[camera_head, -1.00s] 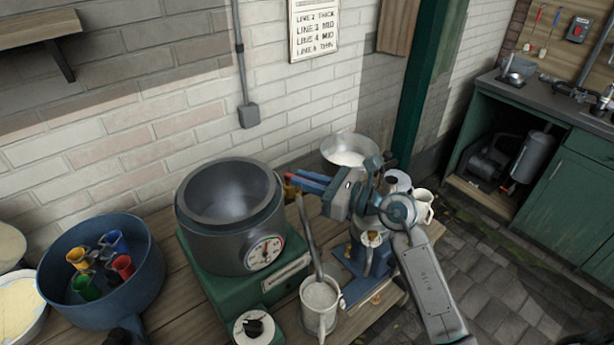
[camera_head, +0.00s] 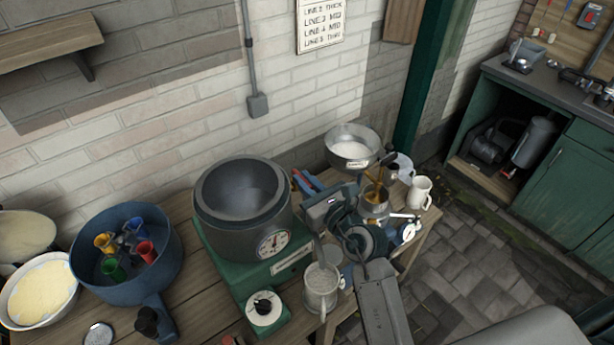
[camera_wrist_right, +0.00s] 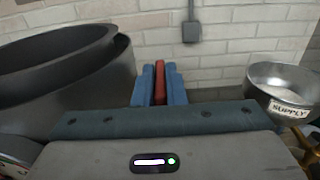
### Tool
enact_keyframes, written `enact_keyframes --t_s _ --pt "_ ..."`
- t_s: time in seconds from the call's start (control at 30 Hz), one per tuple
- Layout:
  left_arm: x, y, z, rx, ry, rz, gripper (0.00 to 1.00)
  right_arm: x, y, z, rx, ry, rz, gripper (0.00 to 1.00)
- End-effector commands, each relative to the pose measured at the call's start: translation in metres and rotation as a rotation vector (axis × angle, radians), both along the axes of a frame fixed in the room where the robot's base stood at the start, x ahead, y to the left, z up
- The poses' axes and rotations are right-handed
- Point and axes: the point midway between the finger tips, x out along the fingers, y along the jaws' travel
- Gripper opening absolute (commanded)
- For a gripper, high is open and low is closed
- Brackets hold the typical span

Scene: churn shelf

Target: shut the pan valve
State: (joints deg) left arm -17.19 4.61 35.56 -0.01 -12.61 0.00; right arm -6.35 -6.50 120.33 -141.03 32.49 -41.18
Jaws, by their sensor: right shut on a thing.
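The large grey pan (camera_head: 242,236) stands on a green base with a round dial (camera_head: 273,244) on its front. My right gripper (camera_head: 303,181) is at the pan's right side, its blue fingers pointing toward the wall. In the right wrist view, the blue fingers (camera_wrist_right: 160,84) are shut on a red handle (camera_wrist_right: 160,72), seen as a narrow upright strip between them. The handle's joint with the pan is hidden, so I cannot tell how far the valve is turned. My left gripper is not in view.
A metal supply bowl (camera_head: 352,151) stands right of the gripper. A blue pot (camera_head: 127,278) with several coloured cups is at the left.

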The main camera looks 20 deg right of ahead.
Motion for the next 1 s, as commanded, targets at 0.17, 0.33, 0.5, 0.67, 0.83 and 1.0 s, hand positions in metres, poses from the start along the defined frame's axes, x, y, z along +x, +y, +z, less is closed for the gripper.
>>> enact_keyframes --t_s 0.17,0.33,0.5,0.67,0.83,1.0 --pt "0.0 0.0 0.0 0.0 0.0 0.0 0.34 0.0 0.0 0.0 0.001 -0.002 -0.003 0.0" --pt "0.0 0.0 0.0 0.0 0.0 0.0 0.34 0.0 0.0 0.0 0.001 -0.002 -0.003 0.15" --pt "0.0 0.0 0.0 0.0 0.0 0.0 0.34 0.0 0.0 0.0 0.001 -0.002 -0.002 0.33" --pt "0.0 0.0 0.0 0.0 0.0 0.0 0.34 0.0 0.0 0.0 0.0 -0.001 -0.002 0.33" --pt "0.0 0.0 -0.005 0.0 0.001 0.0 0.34 -0.009 -0.004 -0.002 -0.002 -0.002 -0.002 0.33" --pt "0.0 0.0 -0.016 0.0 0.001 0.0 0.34 -0.038 -0.014 -0.005 -0.004 0.0 -0.001 0.33"
